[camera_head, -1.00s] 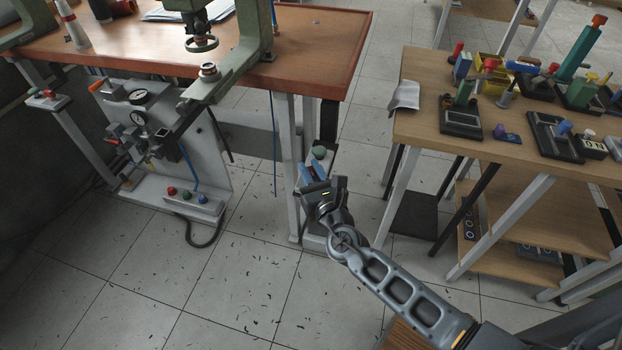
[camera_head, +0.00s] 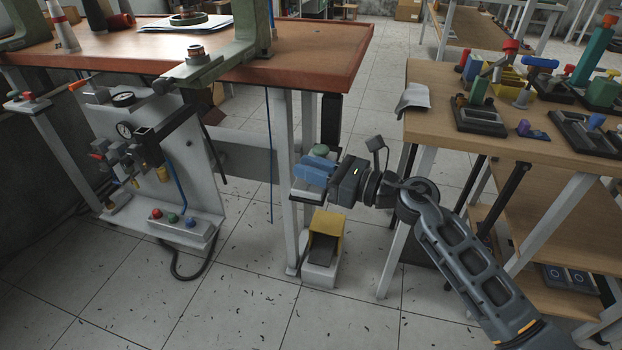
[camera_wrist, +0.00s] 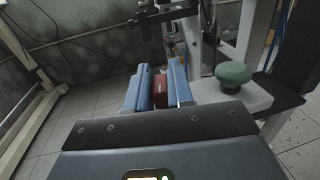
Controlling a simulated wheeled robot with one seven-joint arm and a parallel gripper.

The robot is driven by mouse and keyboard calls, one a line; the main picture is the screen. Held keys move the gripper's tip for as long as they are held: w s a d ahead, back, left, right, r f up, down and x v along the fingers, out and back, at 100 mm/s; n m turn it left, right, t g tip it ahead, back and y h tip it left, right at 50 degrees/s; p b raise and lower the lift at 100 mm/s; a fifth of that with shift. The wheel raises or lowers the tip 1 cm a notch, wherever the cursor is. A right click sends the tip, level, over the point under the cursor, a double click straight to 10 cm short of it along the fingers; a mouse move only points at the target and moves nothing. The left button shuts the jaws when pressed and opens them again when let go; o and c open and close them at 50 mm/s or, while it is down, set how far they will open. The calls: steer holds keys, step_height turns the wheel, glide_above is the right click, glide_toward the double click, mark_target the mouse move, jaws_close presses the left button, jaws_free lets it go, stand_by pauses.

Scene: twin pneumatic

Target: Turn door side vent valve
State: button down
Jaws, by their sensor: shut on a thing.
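My gripper (camera_head: 313,168) has blue fingers, at the white box on the table's front right leg. In the wrist view, a dark red piece (camera_wrist: 157,94) sits between the two fingers (camera_wrist: 160,68), and the gripper is shut on it. The green mushroom button (camera_wrist: 233,73) stands just right of the fingers; it also shows in the head view (camera_head: 320,150). The pneumatic panel (camera_head: 150,185) at left carries gauges, fittings and a small red handle (camera_head: 98,154). I cannot tell which part is the door side vent valve.
A yellow foot pedal (camera_head: 326,222) stands on the floor below my gripper. The wooden workbench (camera_head: 560,150) with several fixtures is at right. A red-brown table (camera_head: 300,45) overhangs the panel. A control box (camera_head: 185,222) with coloured buttons is at lower left.

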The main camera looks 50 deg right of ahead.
steer(key=shift+n+g+y, duration=0.4)
steer(key=shift+n+y, duration=0.6)
steer(key=shift+y, duration=0.5)
steer(key=c, duration=1.1)
jaws_free()
steer(key=v, duration=0.7)
steer(key=shift+s+d, duration=0.2)
steer(key=shift+s, duration=0.15)
